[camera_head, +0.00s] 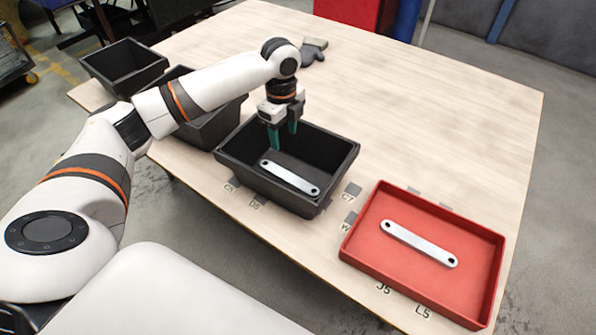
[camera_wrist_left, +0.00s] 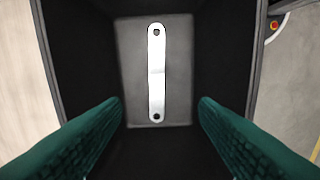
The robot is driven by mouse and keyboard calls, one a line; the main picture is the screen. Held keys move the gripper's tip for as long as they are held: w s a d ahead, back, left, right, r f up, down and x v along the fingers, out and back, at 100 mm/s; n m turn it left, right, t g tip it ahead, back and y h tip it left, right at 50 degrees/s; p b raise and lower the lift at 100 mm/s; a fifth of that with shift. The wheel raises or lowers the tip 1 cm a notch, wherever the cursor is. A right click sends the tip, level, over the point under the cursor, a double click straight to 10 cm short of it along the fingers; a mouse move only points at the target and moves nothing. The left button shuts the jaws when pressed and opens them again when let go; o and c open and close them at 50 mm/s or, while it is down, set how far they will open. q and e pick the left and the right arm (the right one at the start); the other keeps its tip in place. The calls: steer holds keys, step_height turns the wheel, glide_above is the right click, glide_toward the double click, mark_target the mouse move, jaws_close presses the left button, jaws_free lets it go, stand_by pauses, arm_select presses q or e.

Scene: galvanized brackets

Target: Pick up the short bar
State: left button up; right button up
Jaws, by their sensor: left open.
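A flat silver bar (camera_head: 290,177) with rounded ends and a hole at each end lies on the floor of a black bin (camera_head: 331,142). It also shows in the left wrist view (camera_wrist_left: 157,75), lying lengthwise between the fingers' lines. A second silver bar (camera_head: 419,243), a little longer in the picture, lies in a red tray (camera_head: 358,226) to the right. My left gripper (camera_head: 283,139) is open and empty, with its green fingers pointing down into the back of the black bin, above and apart from the bar. My right gripper is not in view.
Two more black bins stand to the left, one (camera_head: 124,66) at the table's far left corner, another (camera_head: 210,128) partly behind my arm. A dark glove-like item (camera_head: 312,52) lies at the back. The wooden table (camera_head: 430,110) is clear at the right back.

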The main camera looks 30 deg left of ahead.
arm_select(q)
steer(key=f, duration=0.2)
steer(key=b, duration=0.4)
glide_above(286, 175)
step_height(286, 175, down, 8)
steer(key=shift+r, duration=0.2)
steer(key=shift+f, duration=3.05)
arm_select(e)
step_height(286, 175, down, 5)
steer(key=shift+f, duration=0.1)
arm_select(q)
steer(key=shift+c, duration=0.5)
